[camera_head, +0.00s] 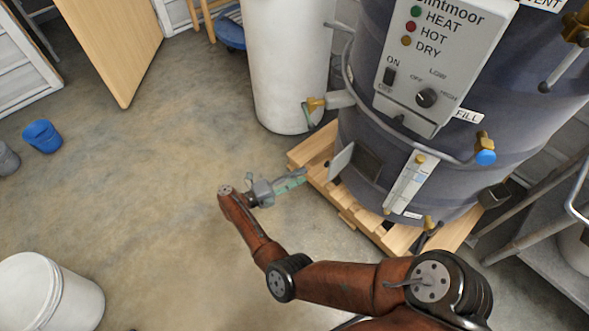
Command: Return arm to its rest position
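My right arm, rust-red with dark joints, comes in from the bottom right and reaches out over the concrete floor. Its grey gripper (292,182) points right, toward the low front of the dark hopper (455,75). Greenish parts show at its fingers. They are too small to tell whether they are open or shut, and I see no object clearly held. In the picture the fingertips lie just left of a small open hatch door (341,160) beside a dark opening (367,163). My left gripper is not in view.
The hopper stands on a wooden pallet (316,150). A white tank (288,65) with a brass valve stands behind. A white bucket (48,295) is at the lower left, a blue cup (42,136) at far left. A metal shelf (545,262) is at right. The left-middle floor is clear.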

